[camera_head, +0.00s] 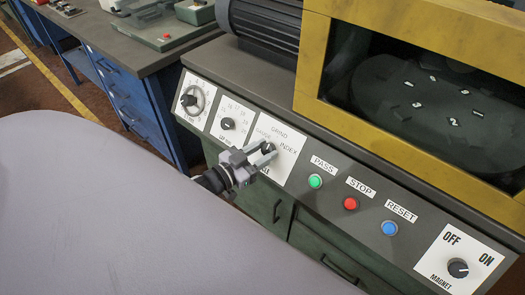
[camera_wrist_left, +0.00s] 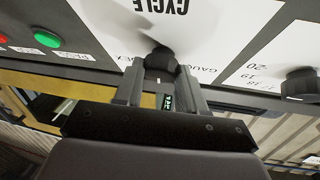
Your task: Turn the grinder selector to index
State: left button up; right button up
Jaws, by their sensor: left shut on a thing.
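In the left wrist view the knob (camera_wrist_left: 160,60) sits between the two fingertips (camera_wrist_left: 160,85), against the white plate. The fingers hide part of the knob, and I cannot tell which label it points to. My right gripper is in neither view.
Two other black knobs (camera_head: 189,100) (camera_head: 227,124) are on plates left of the selector. The green PASS (camera_head: 315,181), red STOP (camera_head: 351,203) and blue RESET (camera_head: 389,228) buttons and the magnet knob (camera_head: 458,268) are to its right. A yellow-framed window (camera_head: 310,65) stands behind the panel.

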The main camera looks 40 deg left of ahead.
pick_arm(q)
jog(key=m+g+h, duration=0.1)
jog(key=m, duration=0.1)
jog(key=m+g+h+p, duration=0.1)
jog(key=m, duration=0.2)
jog(key=m+g+h+p, duration=0.1)
jog(key=m, duration=0.2)
jog(key=shift+a+r+g+h, duration=0.15)
jog(key=shift+r+g+h, duration=0.05)
jog(key=shift+g+h, duration=0.2)
jog(key=m+g+h+p, duration=0.1)
jog(key=m+g, duration=0.1)
jog(key=m, duration=0.2)
jog(key=shift+w+m+p, duration=0.15)
jog(key=shift+m+p, duration=0.15)
jog(key=shift+p, duration=0.1)
jog(key=shift+m+g, duration=0.5)
jog(key=shift+g, duration=0.1)
jog(key=shift+f, duration=0.1)
jog(key=o, duration=1)
jog(key=shift+o, duration=0.2)
jog(key=v, duration=0.7)
